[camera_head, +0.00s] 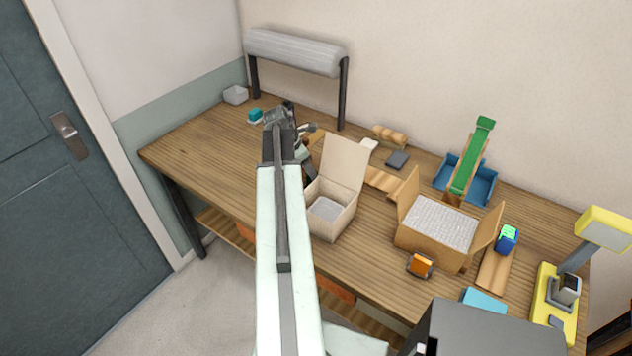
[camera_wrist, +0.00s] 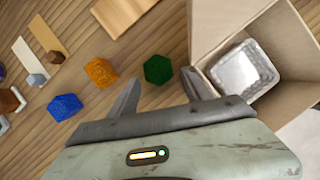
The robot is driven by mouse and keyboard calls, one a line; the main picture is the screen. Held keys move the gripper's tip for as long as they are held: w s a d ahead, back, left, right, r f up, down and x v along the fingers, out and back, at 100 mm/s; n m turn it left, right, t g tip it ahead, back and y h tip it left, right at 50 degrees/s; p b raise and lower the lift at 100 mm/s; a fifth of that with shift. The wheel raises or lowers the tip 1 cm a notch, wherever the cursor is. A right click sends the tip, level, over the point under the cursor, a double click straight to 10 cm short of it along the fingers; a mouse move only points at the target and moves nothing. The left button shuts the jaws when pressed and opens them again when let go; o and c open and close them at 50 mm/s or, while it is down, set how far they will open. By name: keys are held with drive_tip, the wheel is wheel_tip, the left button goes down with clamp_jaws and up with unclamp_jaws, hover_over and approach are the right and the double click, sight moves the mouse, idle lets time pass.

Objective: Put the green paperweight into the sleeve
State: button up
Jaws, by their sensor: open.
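The green paperweight (camera_wrist: 157,69) is a small faceted block lying on the wooden table in the wrist view. My gripper (camera_wrist: 160,79) is open and empty, with its two fingertips apart on either side of the near side of the paperweight. I cannot tell how high the fingers are above the table. In the head view my gripper (camera_head: 306,128) reaches over the table behind the open cream box, and I cannot make out the green paperweight there. I cannot tell for sure which thing is the sleeve.
The open cream box (camera_head: 345,165), with a grey padded inside, stands close right of my gripper; its wall (camera_wrist: 212,28) shows in the wrist view. Left of the paperweight lie an orange block (camera_wrist: 100,72) and a blue block (camera_wrist: 65,107). A larger open carton (camera_head: 425,240) stands farther right.

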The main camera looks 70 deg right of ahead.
drive_tip(key=shift+f, duration=0.1)
drive_tip(key=b+x, duration=0.4)
drive_tip(key=x, duration=0.1)
drive_tip(key=shift+s+d+f+b, duration=0.1)
drive_tip(key=shift+f+b, duration=0.05)
drive_tip(key=shift+b, duration=0.2)
drive_tip(key=shift+r, duration=0.2)
clamp_jaws()
